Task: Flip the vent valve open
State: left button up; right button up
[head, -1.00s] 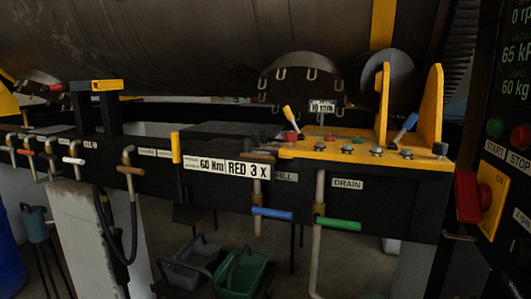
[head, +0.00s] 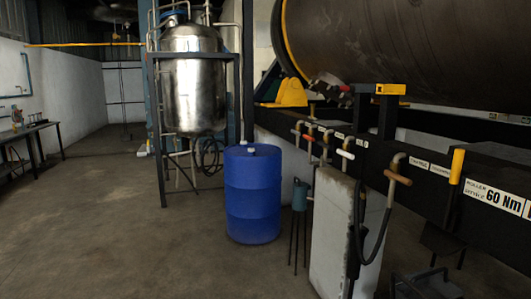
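Neither of my grippers is in view.
A blue drum (head: 252,194) stands on the floor left of a pale pillar (head: 338,235). A steel tank (head: 193,80) stands behind. A large dark cylinder (head: 410,50) lies above the rail. A bench (head: 32,128) lines the left wall. The floor at left is clear.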

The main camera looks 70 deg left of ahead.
aim_at(341, 152)
jog(key=u, duration=1.75)
jog(key=i+j+z, duration=0.1)
jog(key=i+j, duration=1.3)
jog(key=i+j+z, duration=0.1)
jog(key=i+j, duration=1.45)
